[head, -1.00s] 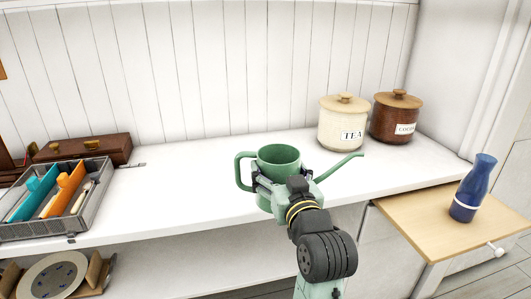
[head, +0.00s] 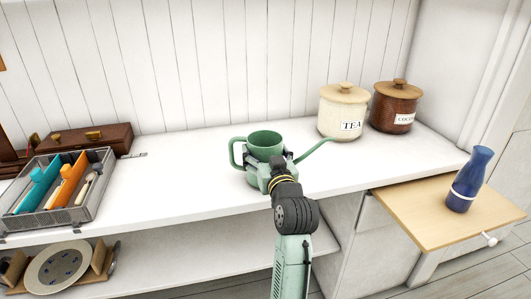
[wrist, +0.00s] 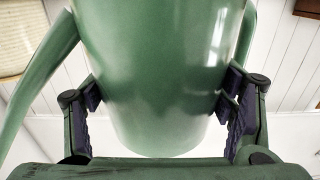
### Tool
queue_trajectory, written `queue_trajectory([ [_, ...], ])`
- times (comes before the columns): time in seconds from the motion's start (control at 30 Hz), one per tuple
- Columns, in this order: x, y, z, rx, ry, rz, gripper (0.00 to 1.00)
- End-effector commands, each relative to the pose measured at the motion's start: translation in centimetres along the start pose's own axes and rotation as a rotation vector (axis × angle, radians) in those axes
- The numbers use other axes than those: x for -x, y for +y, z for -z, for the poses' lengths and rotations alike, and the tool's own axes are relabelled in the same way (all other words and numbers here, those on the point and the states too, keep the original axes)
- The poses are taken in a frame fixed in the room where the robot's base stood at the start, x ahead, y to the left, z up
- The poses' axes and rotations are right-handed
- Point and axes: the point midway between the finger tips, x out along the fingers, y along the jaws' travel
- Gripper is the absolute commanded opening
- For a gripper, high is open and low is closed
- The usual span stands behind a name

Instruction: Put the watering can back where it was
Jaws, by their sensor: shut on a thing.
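The green watering can (head: 265,139) is upright over the white shelf top, its handle to the left and its long spout to the right. My gripper (head: 262,172) is shut on its body from the front. In the wrist view the can (wrist: 165,80) fills the middle, with the dark finger pads of my gripper (wrist: 160,105) pressed against both sides. I cannot tell whether the can's base touches the shelf; the gripper hides it in the head view.
A cream TEA jar (head: 343,110) and a brown jar (head: 396,106) stand at the back right. A blue bottle (head: 470,178) stands on a wooden pull-out board (head: 420,212). A grey basket (head: 100,190) and brown box (head: 85,139) are at left. The white shelf top (head: 185,175) is clear between.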

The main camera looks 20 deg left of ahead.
Motion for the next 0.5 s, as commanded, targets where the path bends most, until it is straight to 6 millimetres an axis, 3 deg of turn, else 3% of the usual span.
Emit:
queue_trajectory([
  [0.43, 0.07, 0.04, -0.8, 0.001, 0.005, -0.001, 0.27],
  [0.47, 0.04, 0.05, -0.92, 0.001, 0.002, -0.001, 0.77],
  [0.5, 0.04, 0.04, -0.82, 0.001, 0.002, -0.001, 0.79],
])
